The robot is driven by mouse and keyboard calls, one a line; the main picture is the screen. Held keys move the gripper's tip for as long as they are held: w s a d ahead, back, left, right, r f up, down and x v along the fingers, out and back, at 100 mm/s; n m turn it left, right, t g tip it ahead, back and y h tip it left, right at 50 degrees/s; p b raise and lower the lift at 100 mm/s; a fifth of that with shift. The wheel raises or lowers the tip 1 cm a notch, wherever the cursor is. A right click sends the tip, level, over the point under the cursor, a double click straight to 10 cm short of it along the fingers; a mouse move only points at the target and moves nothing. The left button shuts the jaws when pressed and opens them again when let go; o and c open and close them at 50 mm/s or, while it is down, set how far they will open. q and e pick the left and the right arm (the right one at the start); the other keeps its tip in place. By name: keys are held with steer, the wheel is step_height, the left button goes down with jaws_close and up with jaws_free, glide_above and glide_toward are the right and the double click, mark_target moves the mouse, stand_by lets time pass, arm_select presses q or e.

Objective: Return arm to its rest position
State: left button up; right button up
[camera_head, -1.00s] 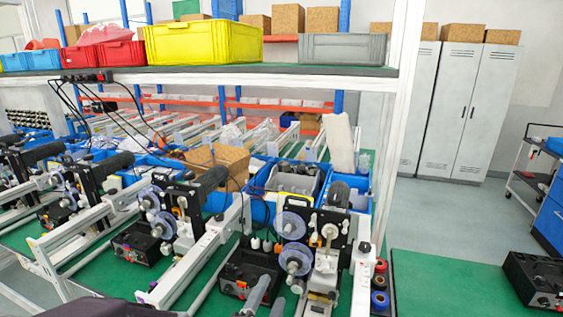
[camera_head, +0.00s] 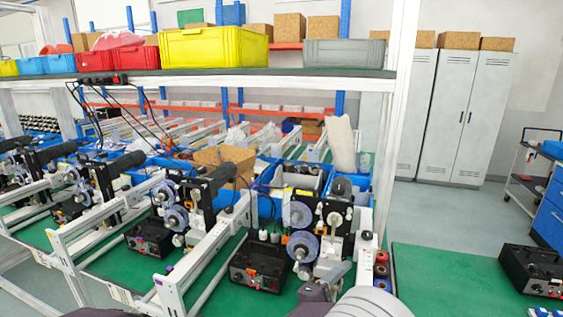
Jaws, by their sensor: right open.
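My right arm (camera_head: 372,303) comes in at the bottom middle, its pale rounded link close to the camera. The nearest coder (camera_head: 328,218) has round blue-grey reels (camera_head: 302,246) and stands on the green bench. My left gripper is not in view.
A black control box (camera_head: 260,265) stands left of the gripper. White rails (camera_head: 215,255) and more coders (camera_head: 175,210) run left. Small rolls (camera_head: 381,270) stand to the right. The green surface (camera_head: 440,285) is mostly clear. Above is a shelf with a yellow crate (camera_head: 215,47).

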steer(key=s+d+f+m+g+h+b, duration=0.1)
steer(key=s+d+f+m+g, duration=0.15)
steer(key=d, duration=0.25)
steer(key=s+d+f+m+g+h, duration=0.1)
steer(key=s+d+m+g, duration=0.15)
steer(key=d, duration=0.35)
steer(key=s+d+f+m+g+y+b, duration=0.2)
steer(key=s+d+f+m+g+y, duration=0.25)
steer(key=s+d+f+g, duration=0.45)
steer(key=s+a+f+m+y, duration=0.4)
steer(key=s+a+f+y, duration=0.25)
steer(key=a, duration=0.25)
steer(key=w+a+f+t+y, duration=0.2)
steer(key=w+a+y, duration=0.1)
steer(key=a, duration=0.4)
steer(key=shift+w+a+f+t+y+b, duration=0.3)
steer(key=shift+w+t, duration=0.1)
steer(key=shift+w, duration=0.5)
steer(key=shift+m, duration=0.25)
